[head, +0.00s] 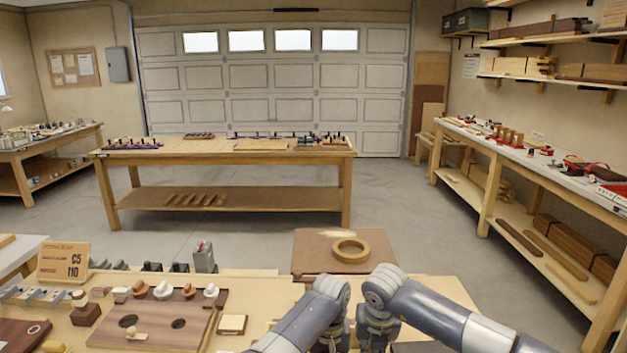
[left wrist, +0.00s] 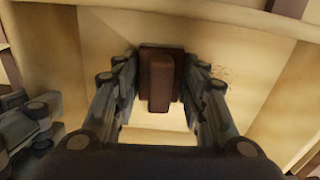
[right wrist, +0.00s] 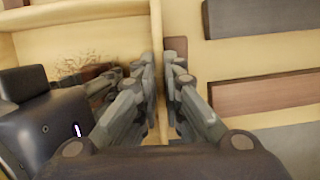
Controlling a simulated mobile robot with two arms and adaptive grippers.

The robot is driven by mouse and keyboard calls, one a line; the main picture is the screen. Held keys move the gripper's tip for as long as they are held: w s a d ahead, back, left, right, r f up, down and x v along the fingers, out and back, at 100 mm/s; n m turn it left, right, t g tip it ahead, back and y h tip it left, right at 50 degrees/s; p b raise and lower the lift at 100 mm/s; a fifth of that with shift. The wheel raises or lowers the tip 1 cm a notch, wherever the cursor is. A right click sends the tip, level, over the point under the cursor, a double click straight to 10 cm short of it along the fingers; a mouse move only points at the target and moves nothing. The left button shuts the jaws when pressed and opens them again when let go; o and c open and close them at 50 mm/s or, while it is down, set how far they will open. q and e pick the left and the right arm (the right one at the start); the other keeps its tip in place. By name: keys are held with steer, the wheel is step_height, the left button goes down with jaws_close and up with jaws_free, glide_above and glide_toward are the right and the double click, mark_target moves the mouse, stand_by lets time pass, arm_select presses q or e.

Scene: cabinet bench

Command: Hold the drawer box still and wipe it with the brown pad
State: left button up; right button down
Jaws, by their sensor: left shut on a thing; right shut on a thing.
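The brown pad (left wrist: 160,82) is a dark block with a raised grip. It sits between the fingers of my left gripper (left wrist: 160,95), which is shut on its grip. The pad is low inside the pale wooden drawer box (left wrist: 255,55), over or on its floor; I cannot tell if it touches. Brown specks mark the floor beside it. My right gripper (right wrist: 160,75) is shut on a side wall of the drawer box (right wrist: 85,15), one finger inside and one outside. In the head view my left gripper (head: 333,335) and right gripper (head: 375,330) are close together and largely hide the box.
A tape roll (head: 350,251) lies on a brown board (head: 310,250) beyond the grippers. A holed wooden board (head: 150,325), knobs and a sign (head: 63,262) stand to the left. Dark and brown strips (right wrist: 265,95) lie outside the gripped wall. Other benches stand farther back.

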arm_select(q)
steer(key=shift+a, duration=1.65)
steer(key=shift+a+f, duration=0.15)
steer(key=shift+a, duration=1.7)
steer(key=shift+d, duration=1.85)
steer(key=shift+d, duration=0.1)
steer(key=shift+d, duration=1.25)
steer(key=shift+d+f, duration=0.1)
steer(key=shift+d, duration=0.35)
steer(key=shift+s, duration=0.1)
steer(key=shift+s, duration=0.3)
